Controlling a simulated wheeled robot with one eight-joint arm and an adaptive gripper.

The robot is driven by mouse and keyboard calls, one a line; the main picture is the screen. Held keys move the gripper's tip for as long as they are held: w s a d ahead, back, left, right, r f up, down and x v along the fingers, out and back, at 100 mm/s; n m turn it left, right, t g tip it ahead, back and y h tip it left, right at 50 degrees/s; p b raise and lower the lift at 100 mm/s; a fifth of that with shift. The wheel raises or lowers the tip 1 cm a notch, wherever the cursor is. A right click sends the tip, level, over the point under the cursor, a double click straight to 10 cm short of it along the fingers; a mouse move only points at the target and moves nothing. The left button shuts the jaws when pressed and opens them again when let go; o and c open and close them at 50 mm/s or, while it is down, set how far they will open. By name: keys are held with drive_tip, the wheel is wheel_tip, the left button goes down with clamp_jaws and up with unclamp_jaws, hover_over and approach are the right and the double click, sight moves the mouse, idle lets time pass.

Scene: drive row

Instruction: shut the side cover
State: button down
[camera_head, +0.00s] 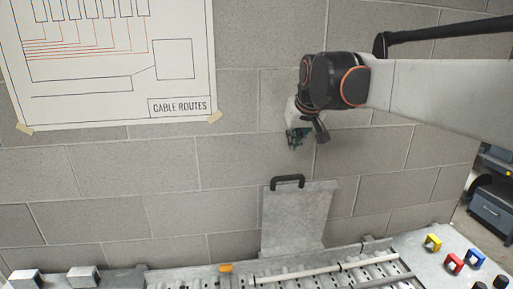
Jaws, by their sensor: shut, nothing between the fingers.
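The side cover (295,217) is a grey metal plate standing upright behind the back edge of the metal panel, in front of the block wall. It looks open. A black handle (288,181) sits at its top edge. My gripper (296,144) is dark green and small in the view, hanging from my wrist above the handle and a little right of it. It is shut and empty, and appears apart from the cover. The cover's lower edge is partly hidden by the rails in front.
The metal panel (400,255) along the bottom carries slotted rails and a pale rod (310,269). An orange block (226,268) sits on it. Yellow (433,242), red (454,262) and blue (474,257) pieces stand at right. A cable routes poster (110,60) hangs on the wall.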

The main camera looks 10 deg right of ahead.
drive_tip(key=f, duration=0.3)
drive_tip(key=w+f+p, duration=0.1)
drive_tip(key=f, duration=0.1)
drive_tip(key=w+f+p, duration=0.1)
drive_tip(key=f, duration=0.2)
drive_tip(key=shift+w+f, duration=0.15)
drive_tip(key=shift+f, duration=0.45)
drive_tip(key=shift+s, duration=0.2)
